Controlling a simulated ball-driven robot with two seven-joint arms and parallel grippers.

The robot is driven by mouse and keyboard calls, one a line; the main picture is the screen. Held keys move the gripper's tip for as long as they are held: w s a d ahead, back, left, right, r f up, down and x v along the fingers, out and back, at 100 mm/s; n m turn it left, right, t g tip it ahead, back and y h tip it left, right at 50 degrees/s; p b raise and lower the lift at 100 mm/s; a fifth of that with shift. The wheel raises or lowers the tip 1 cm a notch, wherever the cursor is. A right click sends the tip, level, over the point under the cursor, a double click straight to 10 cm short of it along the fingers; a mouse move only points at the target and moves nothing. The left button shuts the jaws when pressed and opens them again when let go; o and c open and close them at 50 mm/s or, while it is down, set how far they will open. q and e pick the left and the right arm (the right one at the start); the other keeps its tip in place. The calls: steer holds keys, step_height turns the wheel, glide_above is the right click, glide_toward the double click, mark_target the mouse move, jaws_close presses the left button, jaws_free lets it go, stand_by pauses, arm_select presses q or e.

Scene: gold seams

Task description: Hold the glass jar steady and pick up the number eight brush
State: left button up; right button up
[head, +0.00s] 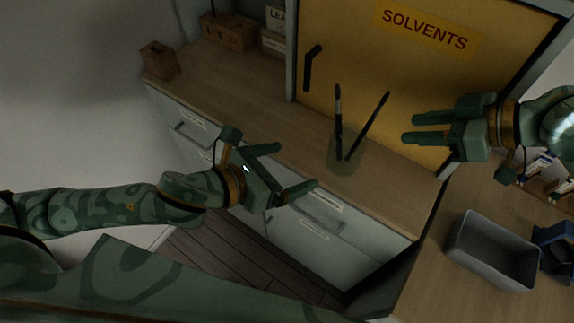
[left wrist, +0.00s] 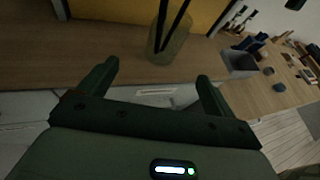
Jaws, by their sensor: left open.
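A clear glass jar (head: 345,160) stands on the wooden counter in front of the yellow cabinet door. Two dark brushes lean in it, bristles up: one nearly upright (head: 338,110) and one tilted right (head: 372,118). I cannot read which is number eight. The jar (left wrist: 168,46) also shows in the left wrist view, ahead of the fingers. My left gripper (head: 298,170) is open and empty, in front of the counter edge, left of and apart from the jar. My right gripper (head: 415,128) is in the air right of the brushes, fingers pointing left, with a gap between them and nothing held.
A yellow cabinet door marked SOLVENTS (head: 415,70) with a dark handle (head: 312,67) stands behind the jar. A grey bin (head: 490,250) sits on the right counter. Small wooden boxes (head: 228,31) are at the back left. The counter left of the jar (head: 255,105) is clear.

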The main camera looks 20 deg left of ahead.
mark_target(345, 151)
arm_select(q)
steer(key=shift+m, duration=0.7)
steer(key=x, duration=1)
steer(key=d+x, duration=0.1)
steer(key=x, duration=0.5)
steer(key=shift+s+r, duration=0.2)
steer(key=shift+s, duration=0.05)
